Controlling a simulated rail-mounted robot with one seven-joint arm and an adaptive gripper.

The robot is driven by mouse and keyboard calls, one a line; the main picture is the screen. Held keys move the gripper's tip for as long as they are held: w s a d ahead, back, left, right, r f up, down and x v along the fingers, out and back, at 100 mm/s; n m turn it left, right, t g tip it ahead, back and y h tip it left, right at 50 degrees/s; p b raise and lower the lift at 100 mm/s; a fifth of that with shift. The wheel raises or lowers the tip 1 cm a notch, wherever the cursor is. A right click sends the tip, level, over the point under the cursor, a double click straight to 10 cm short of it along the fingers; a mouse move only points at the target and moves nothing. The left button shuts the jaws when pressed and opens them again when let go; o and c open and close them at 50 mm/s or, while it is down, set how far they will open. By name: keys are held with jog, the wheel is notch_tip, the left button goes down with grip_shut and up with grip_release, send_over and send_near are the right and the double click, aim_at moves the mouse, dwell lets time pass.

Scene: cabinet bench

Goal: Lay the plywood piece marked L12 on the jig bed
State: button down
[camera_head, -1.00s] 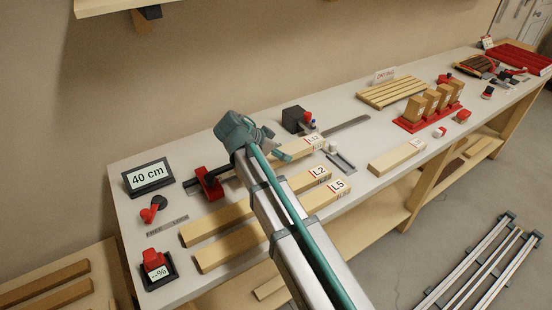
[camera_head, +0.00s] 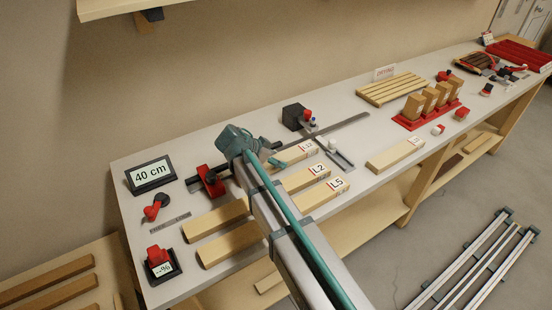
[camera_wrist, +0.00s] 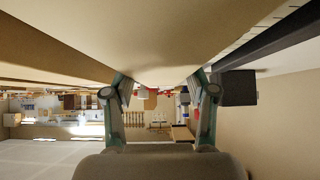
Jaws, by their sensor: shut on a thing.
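The plywood piece L12 (camera_head: 297,154) is a pale bar with its marked end to the right. It lies lengthwise beside the dark rail of the jig (camera_head: 269,144), at the bench's middle. My gripper (camera_head: 270,157) is shut on L12, behind its marked end; my wrist hides its left part. In the wrist view a broad tan surface, apparently L12 (camera_wrist: 150,40), fills the top, and the fingers (camera_wrist: 160,85) reach up to it. The jig has a red clamp (camera_head: 210,182) at left and a dark block (camera_head: 293,117) behind. I cannot tell whether L12 touches the bed.
Pieces L2 (camera_head: 305,178) and L5 (camera_head: 322,194) lie in front, partly under my arm. Another pale bar (camera_head: 394,154) lies to the right. A "40 cm" display (camera_head: 150,175) stands at left.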

jog(key=shift+f, duration=0.2)
jog(key=shift+c, duration=1.7)
grip_release()
jog(key=shift+r, duration=0.1)
jog(key=shift+r, duration=0.25)
jog(key=shift+s+a+r, duration=0.1)
jog(key=shift+s+a, duration=0.05)
jog(key=shift+a, duration=0.1)
jog(key=b+v, duration=0.2)
jog(key=v, duration=0.9)
jog(key=shift+r, duration=0.2)
